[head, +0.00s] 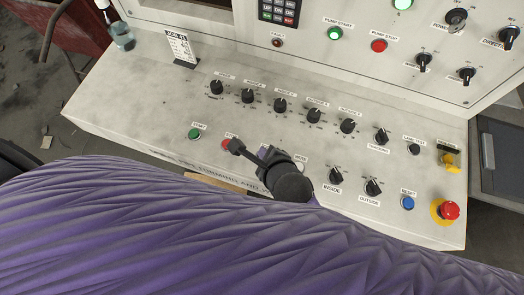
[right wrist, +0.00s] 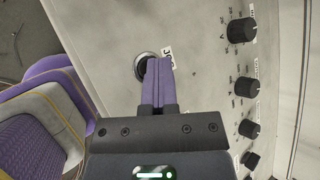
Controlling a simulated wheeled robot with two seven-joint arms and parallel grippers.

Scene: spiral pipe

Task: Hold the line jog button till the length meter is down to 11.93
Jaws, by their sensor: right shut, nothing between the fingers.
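In the right wrist view a round dark button with a silver ring (right wrist: 140,66) sits on the pale panel. A label reading "JO" (right wrist: 168,55), its rest hidden, stands beside it. My right gripper (right wrist: 157,62) is shut and empty, with its purple fingertips over part of this button. I cannot tell whether they press it. In the head view my right gripper (head: 263,151) hangs over the lower row of the console, between the red button and a pale button, and hides the panel beneath. No length meter reading shows. My left gripper is out of view.
A green start button (head: 194,134) and a red button (head: 227,144) lie left of the gripper. Several black knobs (head: 280,105) line the panel behind it. A blue reset button (head: 408,203) and a red emergency stop (head: 449,210) are at the right. A job card (head: 180,45) stands behind.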

